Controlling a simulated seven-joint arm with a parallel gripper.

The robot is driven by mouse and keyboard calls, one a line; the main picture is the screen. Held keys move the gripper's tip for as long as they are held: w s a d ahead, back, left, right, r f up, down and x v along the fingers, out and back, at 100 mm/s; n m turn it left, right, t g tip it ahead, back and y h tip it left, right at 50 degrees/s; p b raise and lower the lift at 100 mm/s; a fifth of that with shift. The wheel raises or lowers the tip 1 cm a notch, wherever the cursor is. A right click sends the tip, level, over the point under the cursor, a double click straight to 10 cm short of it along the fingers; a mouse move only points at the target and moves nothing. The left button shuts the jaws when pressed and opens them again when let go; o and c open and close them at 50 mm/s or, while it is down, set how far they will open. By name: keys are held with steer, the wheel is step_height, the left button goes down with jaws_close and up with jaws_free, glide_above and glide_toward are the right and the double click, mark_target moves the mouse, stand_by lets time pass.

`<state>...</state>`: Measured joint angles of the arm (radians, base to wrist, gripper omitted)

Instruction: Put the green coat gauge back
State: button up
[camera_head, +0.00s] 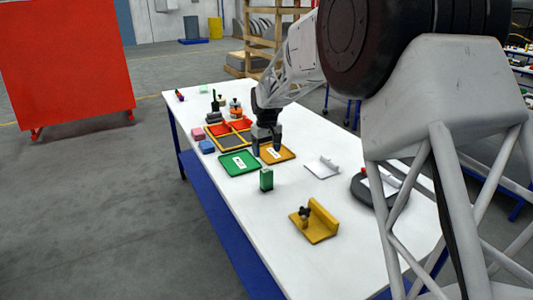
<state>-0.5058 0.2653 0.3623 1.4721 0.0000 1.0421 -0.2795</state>
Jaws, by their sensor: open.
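A small upright green block-shaped thing (266,181), which looks like the green coat gauge, stands on the white table in front of the trays. A flat green tray (228,171) with a white label lies just behind it to the left. An orange tray (288,156) with a label lies to the right of the green one. My gripper (267,150) points down over the near trays, behind the green block and apart from it. It is open, and I see nothing held in it. Its height above the trays is hard to tell.
A yellow angled fixture (316,228), a white clipboard-like piece (322,168) and a dark rounded piece (371,191) lie toward the front and right. Red-edged compartments (225,143), blue (206,147) and pink blocks and small bottles stand behind. The table's front left is clear.

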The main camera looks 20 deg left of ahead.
stand_by(0.8)
steer(key=s+d+r+m, duration=0.1)
steer(key=s+d+r, duration=0.45)
steer(key=d, duration=0.35)
steer(key=s+d+r+m+t, duration=0.15)
steer(key=s+d+r, duration=0.25)
steer(key=s+d, duration=0.4)
steer(key=s+d+r+m, duration=0.2)
steer(key=s+d+r, duration=0.25)
steer(key=d, duration=0.55)
steer(key=s+d+f+m, duration=0.1)
steer(key=s+d, duration=0.4)
steer(key=s, duration=0.5)
steer(key=s+d+f+m, duration=0.2)
steer(key=s+d, duration=0.4)
steer(key=s, duration=0.4)
steer(key=s+d+f+m+t, duration=0.1)
steer(key=s+d, duration=0.4)
steer(key=s, duration=0.5)
steer(key=shift+s+d+f+m, duration=0.2)
steer(key=shift+d+f+m, duration=0.05)
steer(key=shift+f+m, duration=0.1)
